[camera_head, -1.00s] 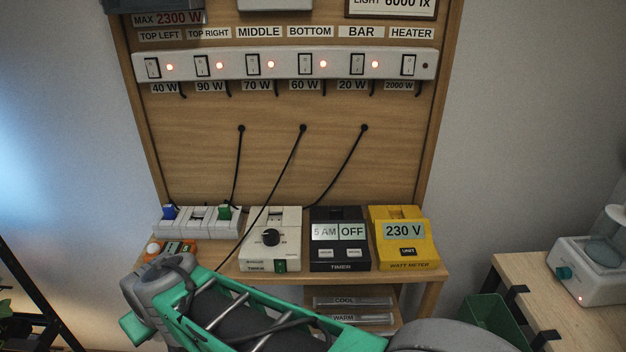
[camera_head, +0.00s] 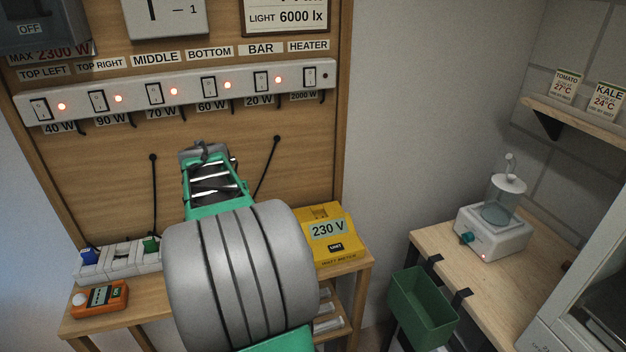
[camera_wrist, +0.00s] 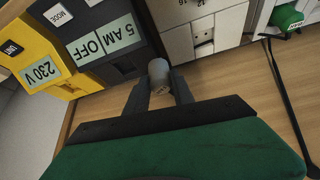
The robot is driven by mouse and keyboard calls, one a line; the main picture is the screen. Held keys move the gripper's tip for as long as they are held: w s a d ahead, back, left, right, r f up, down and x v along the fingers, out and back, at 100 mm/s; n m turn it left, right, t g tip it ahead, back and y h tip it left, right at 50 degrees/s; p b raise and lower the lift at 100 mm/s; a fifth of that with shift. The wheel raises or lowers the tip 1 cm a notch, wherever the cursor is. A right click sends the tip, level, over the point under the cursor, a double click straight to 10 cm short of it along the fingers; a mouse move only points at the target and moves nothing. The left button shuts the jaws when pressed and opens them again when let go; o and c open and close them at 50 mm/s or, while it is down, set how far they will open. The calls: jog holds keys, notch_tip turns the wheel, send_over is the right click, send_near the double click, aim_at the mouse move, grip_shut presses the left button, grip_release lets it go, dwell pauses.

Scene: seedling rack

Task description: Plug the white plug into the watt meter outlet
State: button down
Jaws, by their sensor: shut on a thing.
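In the head view the watt meter (camera_head: 335,243) stands right of my arm, reading 230 V. My fingers are hidden in the head view.
A power strip (camera_head: 180,92) with lit switches crosses the board. Blue (camera_head: 88,256) and green (camera_head: 151,245) plugs sit in a white outlet block at left, near an orange device (camera_head: 99,298). A green bin (camera_head: 425,305) hangs from the side table at right.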

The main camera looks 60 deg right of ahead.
jog(key=s+d+m+g+h+p, duration=0.15)
jog(key=s+d+m, duration=0.25)
jog(key=s+d, duration=0.5)
jog(key=s+d+m+g+p, duration=0.1)
jog(key=s+d+m+g, duration=0.15)
jog(key=s+d, duration=0.6)
jog(key=shift+m+t, duration=0.4)
jog(key=shift+m, duration=0.05)
jog(key=shift+w+d+f+b, duration=0.4)
jog(key=shift+f+b, duration=0.35)
jog(key=shift+f, duration=0.3)
jog(key=shift+w+d+f+b, duration=0.4)
jog(key=shift+f+b, duration=0.35)
jog(key=shift+f, duration=0.25)
jog(key=shift+w+d+f+b, duration=0.3)
jog(key=shift+w+f+b, duration=0.15)
jog(key=shift+f+b, duration=0.45)
jog(key=shift+f, duration=0.1)
jog(key=c, duration=1)
grip_release()
jog(key=v, duration=0.8)
jog(key=shift+b, duration=0.45)
jog(key=shift+d, duration=0.1)
